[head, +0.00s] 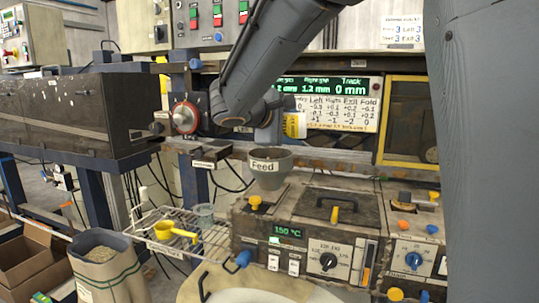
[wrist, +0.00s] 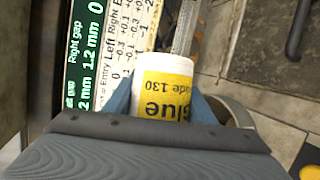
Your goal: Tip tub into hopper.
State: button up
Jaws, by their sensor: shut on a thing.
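The tub (head: 296,124) is white with a yellow label. The wrist view shows the tub (wrist: 166,84) large, its label reading "Glue" with the letters upside down in that view. My gripper (head: 276,122) is shut on the tub, with a blue finger on each side of it in the wrist view. The hopper (head: 270,169) is a grey funnel marked "Feed" on top of the machine. In the head view the tub is held above the hopper and a little to its right, apart from it.
A display board (head: 330,103) stands close behind the tub. A wire rack (head: 190,238) with a yellow scoop (head: 172,231) and a grey cup (head: 204,215) is at the left. A sack of pellets (head: 105,268) stands at the lower left. The machine top (head: 345,207) carries a handle and knobs.

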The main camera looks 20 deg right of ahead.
jog(key=shift+a+f+n+h+b, duration=0.15)
jog(key=shift+f+n+h+b, duration=0.1)
jog(key=shift+n+h+b, duration=0.15)
dwell(0.7)
jog(key=shift+w+a+r+n+h, duration=0.25)
jog(key=shift+a+r+n+h, duration=0.15)
jog(key=shift+n+h, duration=0.45)
dwell(1.9)
